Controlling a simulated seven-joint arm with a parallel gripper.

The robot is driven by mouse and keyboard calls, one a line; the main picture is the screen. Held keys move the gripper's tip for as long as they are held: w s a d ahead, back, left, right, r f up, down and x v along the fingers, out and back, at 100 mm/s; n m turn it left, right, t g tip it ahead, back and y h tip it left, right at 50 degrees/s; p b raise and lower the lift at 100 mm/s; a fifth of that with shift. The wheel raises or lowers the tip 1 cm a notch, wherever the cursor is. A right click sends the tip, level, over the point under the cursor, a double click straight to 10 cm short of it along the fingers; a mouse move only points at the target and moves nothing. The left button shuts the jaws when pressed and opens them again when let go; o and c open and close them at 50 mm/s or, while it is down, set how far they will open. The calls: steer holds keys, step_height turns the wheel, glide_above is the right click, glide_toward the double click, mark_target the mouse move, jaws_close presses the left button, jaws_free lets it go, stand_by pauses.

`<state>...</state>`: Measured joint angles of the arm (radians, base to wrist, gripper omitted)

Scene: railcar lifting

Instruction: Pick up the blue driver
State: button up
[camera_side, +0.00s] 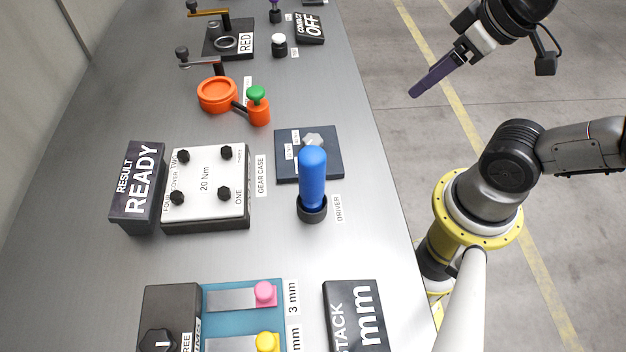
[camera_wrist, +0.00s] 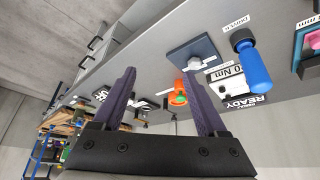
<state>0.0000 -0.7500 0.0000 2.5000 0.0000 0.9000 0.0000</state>
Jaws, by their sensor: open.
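The blue driver (camera_side: 312,178) stands upright in a dark round holder (camera_side: 312,208) on the metal bench, beside a DRIVER label. It also shows in the wrist view (camera_wrist: 251,66), at the upper right, outside the jaws. My gripper (camera_side: 415,92) is in the air beyond the bench's right edge, well apart from the driver. In the wrist view my gripper (camera_wrist: 165,92) has its two purple fingers spread, with nothing held between them.
A dark pad with a grey knob (camera_side: 312,140) lies just behind the driver. The gear case (camera_side: 206,186) and READY box (camera_side: 138,185) stand to its left. An orange fixture (camera_side: 217,95) is further back. Bare bench lies in front of the driver.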

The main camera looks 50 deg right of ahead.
steer(key=shift+o, duration=0.9)
